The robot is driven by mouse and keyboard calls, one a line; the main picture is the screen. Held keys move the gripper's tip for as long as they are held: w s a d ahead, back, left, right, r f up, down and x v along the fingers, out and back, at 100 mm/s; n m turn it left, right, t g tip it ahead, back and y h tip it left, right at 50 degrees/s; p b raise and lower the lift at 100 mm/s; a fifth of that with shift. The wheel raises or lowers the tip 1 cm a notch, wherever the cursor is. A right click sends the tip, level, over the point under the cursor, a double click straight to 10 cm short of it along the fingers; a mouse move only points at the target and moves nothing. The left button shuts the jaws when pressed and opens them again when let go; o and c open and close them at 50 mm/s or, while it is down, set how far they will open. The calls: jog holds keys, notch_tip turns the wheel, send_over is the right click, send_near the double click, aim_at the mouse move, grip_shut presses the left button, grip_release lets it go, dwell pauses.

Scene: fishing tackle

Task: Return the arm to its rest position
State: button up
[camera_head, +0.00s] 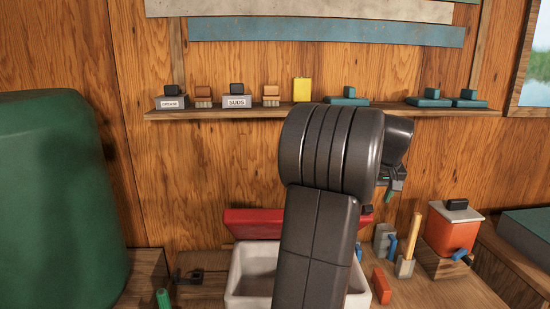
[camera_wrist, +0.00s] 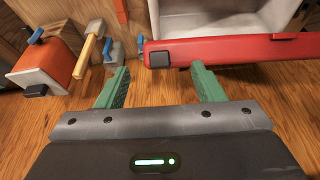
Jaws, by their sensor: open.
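My arm stands upright in the middle of the head view, its dark links in front of the workbench. In the wrist view my gripper (camera_wrist: 158,88) shows two green fingers spread wide apart with nothing between them. In the head view the gripper is mostly hidden behind my arm, with a bit of green finger (camera_head: 389,195) showing at the right. A red lid or bar (camera_wrist: 230,50) with a dark block lies beyond the fingertips in the wrist view. Its red part (camera_head: 250,222) also shows behind the white basin in the head view.
A white basin (camera_head: 247,285) sits on the bench behind my arm. An orange box (camera_head: 450,235) with a white lid stands at the right. A wall shelf (camera_head: 300,111) holds several small blocks and boxes. A large green rounded shape (camera_head: 60,200) fills the left side.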

jog(key=x, duration=0.6)
jog(key=shift+w+f, duration=0.1)
jog(key=shift+f, duration=0.05)
jog(key=s+f+b, duration=0.6)
jog(key=f+b, duration=0.2)
jog(key=f, duration=0.3)
jog(key=s+f+b, duration=0.7)
jog(key=f+b, duration=0.1)
jog(key=f, duration=0.3)
jog(key=shift+f, duration=0.2)
jog(key=shift+s+r, duration=0.1)
